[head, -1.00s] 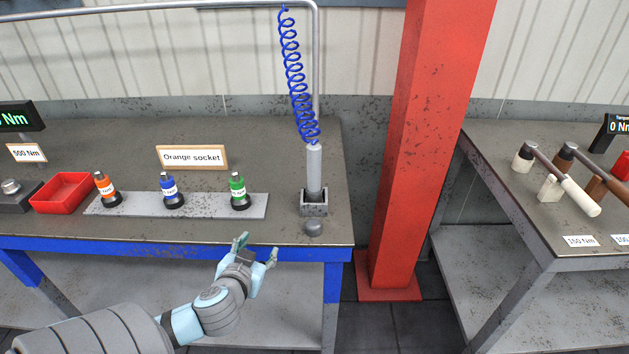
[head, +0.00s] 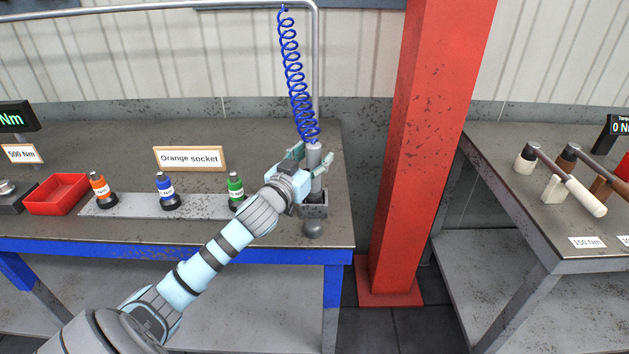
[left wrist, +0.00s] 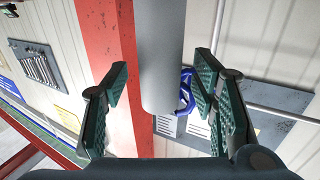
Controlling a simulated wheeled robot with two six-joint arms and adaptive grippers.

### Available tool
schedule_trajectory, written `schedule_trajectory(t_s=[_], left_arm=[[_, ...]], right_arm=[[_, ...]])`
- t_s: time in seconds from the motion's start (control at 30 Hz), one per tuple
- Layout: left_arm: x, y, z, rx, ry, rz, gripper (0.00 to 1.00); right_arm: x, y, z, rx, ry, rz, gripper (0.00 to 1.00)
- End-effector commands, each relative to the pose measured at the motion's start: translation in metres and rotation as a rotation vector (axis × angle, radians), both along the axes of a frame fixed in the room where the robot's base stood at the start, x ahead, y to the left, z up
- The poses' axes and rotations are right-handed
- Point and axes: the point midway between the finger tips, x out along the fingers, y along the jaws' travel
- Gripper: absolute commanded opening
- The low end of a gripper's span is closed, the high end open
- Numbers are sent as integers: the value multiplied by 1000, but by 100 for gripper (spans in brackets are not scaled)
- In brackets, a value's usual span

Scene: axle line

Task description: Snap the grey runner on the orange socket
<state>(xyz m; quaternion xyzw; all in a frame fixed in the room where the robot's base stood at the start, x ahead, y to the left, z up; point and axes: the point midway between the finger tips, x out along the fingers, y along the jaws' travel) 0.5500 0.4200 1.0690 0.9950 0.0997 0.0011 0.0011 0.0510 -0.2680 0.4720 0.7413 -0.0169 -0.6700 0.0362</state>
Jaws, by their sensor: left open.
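The grey runner (head: 313,160) stands upright in its holder (head: 314,209) at the right end of the bench, hung from a blue coiled hose. My left gripper (head: 313,162) is open at the runner, with a finger on each side of it. In the left wrist view the runner's grey cylinder (left wrist: 160,60) lies between the spread fingers, apart from both. The orange socket (head: 102,190) stands upright at the left end of a grey strip (head: 135,206). The right gripper is not in view.
A blue socket (head: 166,190) and a green socket (head: 236,188), partly behind my arm, share the strip. An "Orange socket" sign (head: 189,158) stands behind. A red tray (head: 57,195) sits to the left. A red column (head: 420,150) rises right of the bench.

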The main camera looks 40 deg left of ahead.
Motion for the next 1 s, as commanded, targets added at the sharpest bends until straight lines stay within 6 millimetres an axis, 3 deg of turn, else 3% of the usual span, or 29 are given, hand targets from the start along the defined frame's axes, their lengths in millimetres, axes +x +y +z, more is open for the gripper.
schedule_trajectory(t_s=[0.23,0.57,1.0], left_arm=[[7,1,0,2,1,-1,52],[7,1,0,3,3,0,1],[7,1,1,3,0,-2,0]], right_arm=[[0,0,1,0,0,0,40],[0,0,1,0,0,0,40],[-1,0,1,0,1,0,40]])
